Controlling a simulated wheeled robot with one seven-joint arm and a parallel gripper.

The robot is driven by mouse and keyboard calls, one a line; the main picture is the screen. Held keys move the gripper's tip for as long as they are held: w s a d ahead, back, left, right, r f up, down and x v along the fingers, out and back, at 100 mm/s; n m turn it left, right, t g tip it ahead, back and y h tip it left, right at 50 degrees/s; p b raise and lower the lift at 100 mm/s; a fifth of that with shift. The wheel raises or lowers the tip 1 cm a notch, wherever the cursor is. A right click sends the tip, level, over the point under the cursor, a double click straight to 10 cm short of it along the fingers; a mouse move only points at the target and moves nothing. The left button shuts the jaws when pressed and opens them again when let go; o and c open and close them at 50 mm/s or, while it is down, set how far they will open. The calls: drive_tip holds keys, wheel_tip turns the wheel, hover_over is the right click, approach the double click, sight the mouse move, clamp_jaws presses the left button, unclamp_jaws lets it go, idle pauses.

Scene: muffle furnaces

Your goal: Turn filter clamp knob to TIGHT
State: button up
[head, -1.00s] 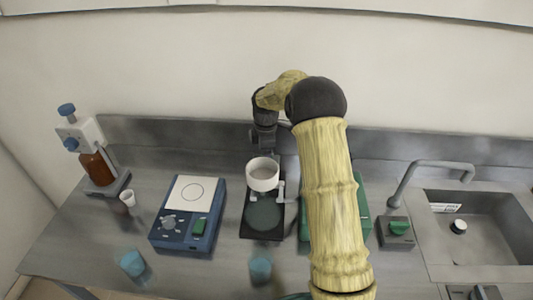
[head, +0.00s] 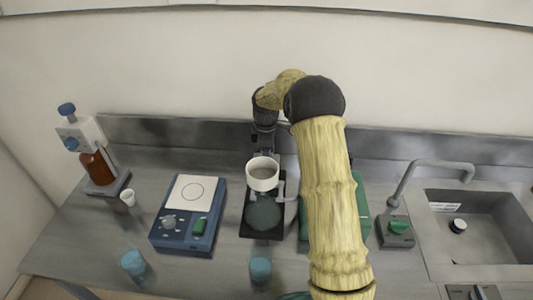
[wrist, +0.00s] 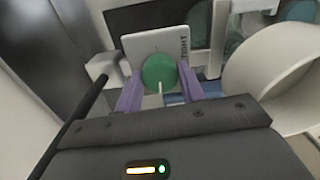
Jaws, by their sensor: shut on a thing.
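The filter clamp knob (wrist: 159,73) is a round green knob with a pale pointer line, in the wrist view. It sits in front of a pale plate (wrist: 130,46) with the word TIGHT on its right side. My gripper (wrist: 160,92) is shut on the knob, one purple finger on each side. The pointer line points down toward my gripper in the wrist view, away from the word TIGHT. In the head view the filter stand (head: 248,218) with its white funnel (head: 263,174) is in the middle of the bench; the knob and my fingertips are hidden there.
A blue stirrer (head: 165,240) stands left of the filter stand. A green device (head: 362,205) is partly hidden behind my arm. A grey box with a green knob (head: 399,228) and a sink (head: 475,235) are at the right. Blue cups (head: 260,269) stand near the front.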

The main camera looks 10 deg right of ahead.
drive_tip(key=m, duration=0.4)
drive_tip(key=shift+p, duration=0.35)
drive_tip(key=m, duration=0.4)
drive_tip(key=shift+m, duration=0.3)
drive_tip(key=m, duration=0.3)
drive_tip(key=shift+m+p, duration=0.3)
drive_tip(key=shift+p, duration=0.1)
drive_tip(key=m, duration=0.4)
drive_tip(key=m+p, duration=0.1)
drive_tip(key=m, duration=0.3)
drive_tip(key=m+p, duration=0.1)
drive_tip(key=m, duration=0.3)
drive_tip(key=shift+a+m, duration=0.1)
drive_tip(key=shift+m, duration=0.2)
drive_tip(key=m+p, duration=0.1)
drive_tip(key=m, duration=0.3)
drive_tip(key=shift+m, duration=0.3)
drive_tip(key=shift+m+p, duration=0.55)
drive_tip(key=shift+m, duration=1.55)
